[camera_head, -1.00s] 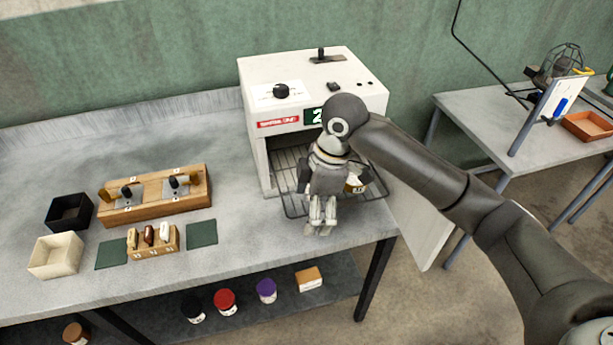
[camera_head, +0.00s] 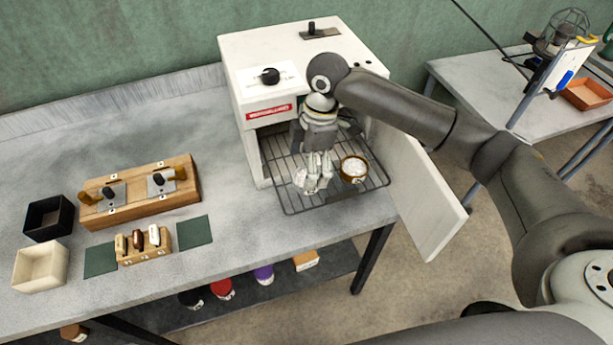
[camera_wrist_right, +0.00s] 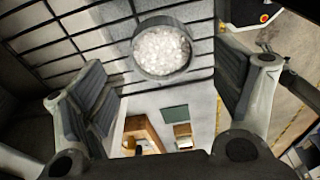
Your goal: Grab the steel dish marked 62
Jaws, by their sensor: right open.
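A round grey steel dish (camera_wrist_right: 162,72) of white grains shows in the right wrist view, on the wire rack between the spread fingers, apart from both. I cannot read any number on it. In the head view a pale edge (camera_head: 299,178) beside my fingers may be this dish, mostly hidden. A brown-rimmed dish (camera_head: 354,179) of white grains stands to the right on the rack, with a label too small to read. My right gripper (camera_head: 315,187) points down over the rack, open and empty; it also shows in the wrist view (camera_wrist_right: 162,90). My left gripper is not in view.
The rack (camera_head: 290,205) juts from the white steamer (camera_head: 245,130), whose door (camera_head: 432,200) hangs open at right. On the grey table (camera_head: 60,145) stand wooden holders (camera_head: 140,195), a black box (camera_head: 48,218) and a cream box (camera_head: 42,268). Open table lies left of the steamer.

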